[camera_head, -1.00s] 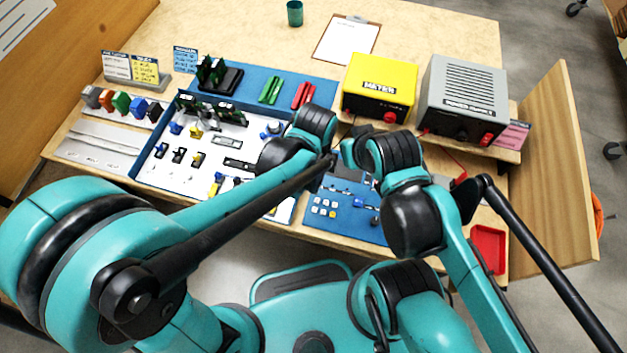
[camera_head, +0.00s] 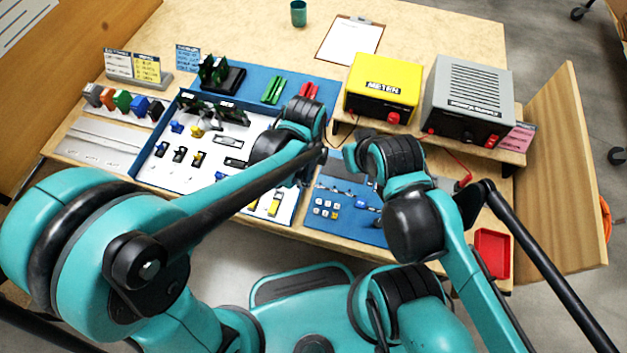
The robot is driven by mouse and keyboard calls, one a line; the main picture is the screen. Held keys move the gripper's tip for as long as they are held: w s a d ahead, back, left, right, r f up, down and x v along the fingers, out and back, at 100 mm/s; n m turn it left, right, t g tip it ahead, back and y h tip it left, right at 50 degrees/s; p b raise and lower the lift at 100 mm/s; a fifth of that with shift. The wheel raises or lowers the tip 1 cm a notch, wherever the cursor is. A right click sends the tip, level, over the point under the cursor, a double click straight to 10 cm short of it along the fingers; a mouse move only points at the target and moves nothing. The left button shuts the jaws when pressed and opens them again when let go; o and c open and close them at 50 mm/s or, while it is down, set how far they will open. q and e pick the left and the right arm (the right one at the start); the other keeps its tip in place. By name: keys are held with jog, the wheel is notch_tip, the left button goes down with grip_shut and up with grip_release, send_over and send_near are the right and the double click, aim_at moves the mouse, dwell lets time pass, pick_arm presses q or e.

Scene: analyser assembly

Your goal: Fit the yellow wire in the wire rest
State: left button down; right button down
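I cannot make out the yellow wire or the wire rest with certainty. Small yellow parts (camera_head: 275,204) show at the near right of the white board (camera_head: 175,186), partly under my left forearm. My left wrist (camera_head: 303,117) is over the right part of the board, and its gripper is mostly hidden beneath the wrist and forearm. My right wrist (camera_head: 390,155) is over the blue mat (camera_head: 345,228), right of the board. Dark parts show at its left side, but the fingers cannot be told apart. Whether either gripper holds anything is hidden.
A yellow meter (camera_head: 382,88) and a grey power supply (camera_head: 466,98) stand on a shelf at the back right. A red tray (camera_head: 492,252) lies at the near right. Coloured blocks (camera_head: 122,103) line the left. A clipboard (camera_head: 350,40) and cup (camera_head: 298,14) are at the back.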

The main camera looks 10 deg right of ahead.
pick_arm(q)
jog(key=shift+w+a+f+b, duration=0.65)
jog(key=shift+w+a, duration=0.2)
jog(key=shift+w, duration=0.6)
jog(key=shift+w+a+f+b, duration=0.6)
jog(key=shift+w+a+f, duration=0.2)
jog(key=shift+w, duration=0.6)
jog(key=shift+w+a+f+b, duration=0.65)
jog(key=shift+w+a, duration=0.2)
jog(key=shift+w, duration=0.6)
jog(key=shift+f, duration=0.2)
jog(key=shift+f+b, duration=1.1)
jog(key=shift+f, duration=0.2)
jog(key=shift+f, duration=0.15)
jog(key=shift+f+b, duration=0.6)
jog(key=shift+f+b, duration=0.35)
jog(key=shift+f, duration=0.05)
jog(key=c, duration=1.2)
grip_release()
jog(key=shift+o, duration=0.2)
